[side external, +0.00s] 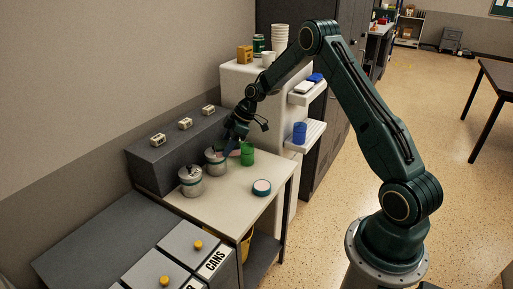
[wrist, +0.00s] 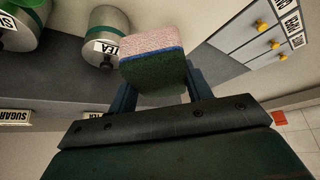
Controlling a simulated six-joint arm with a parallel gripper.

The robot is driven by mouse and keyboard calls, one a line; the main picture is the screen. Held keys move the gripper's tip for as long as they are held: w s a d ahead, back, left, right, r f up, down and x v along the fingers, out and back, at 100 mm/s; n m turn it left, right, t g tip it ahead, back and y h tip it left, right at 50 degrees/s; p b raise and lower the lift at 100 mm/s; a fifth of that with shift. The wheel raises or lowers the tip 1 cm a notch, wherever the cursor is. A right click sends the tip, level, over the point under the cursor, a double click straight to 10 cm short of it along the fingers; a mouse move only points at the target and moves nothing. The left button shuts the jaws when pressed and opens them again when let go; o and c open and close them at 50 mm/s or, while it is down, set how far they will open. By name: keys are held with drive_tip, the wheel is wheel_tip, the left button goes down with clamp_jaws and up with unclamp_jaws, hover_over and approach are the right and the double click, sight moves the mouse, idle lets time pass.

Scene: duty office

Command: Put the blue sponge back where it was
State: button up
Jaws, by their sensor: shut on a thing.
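My gripper (wrist: 160,88) is shut on a sponge (wrist: 153,68), seen close in the wrist view. The sponge has a pale pink face, a thin blue line along its edge and a dark green face. In the side view my gripper (side external: 233,142) is low over the back of the worktop, beside the metal canisters. Only a small pink bit of the sponge (side external: 234,153) shows there. I cannot tell whether it touches the worktop. No plainly blue sponge shows; a flat blue thing (side external: 315,77) lies on the upper side shelf.
Metal canisters (side external: 191,181) stand left of my gripper, and a green cup (side external: 248,155) stands close on its right. A grey ledge (side external: 165,150) runs behind. A blue cup (side external: 299,132) stands on the lower shelf.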

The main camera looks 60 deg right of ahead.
sight(225, 185)
drive_tip(key=shift+f, duration=7.15)
drive_tip(key=shift+f, duration=0.15)
drive_tip(key=o, duration=0.9)
drive_tip(key=shift+o, duration=0.2)
drive_tip(key=shift+r, duration=0.2)
drive_tip(key=v, duration=1.2)
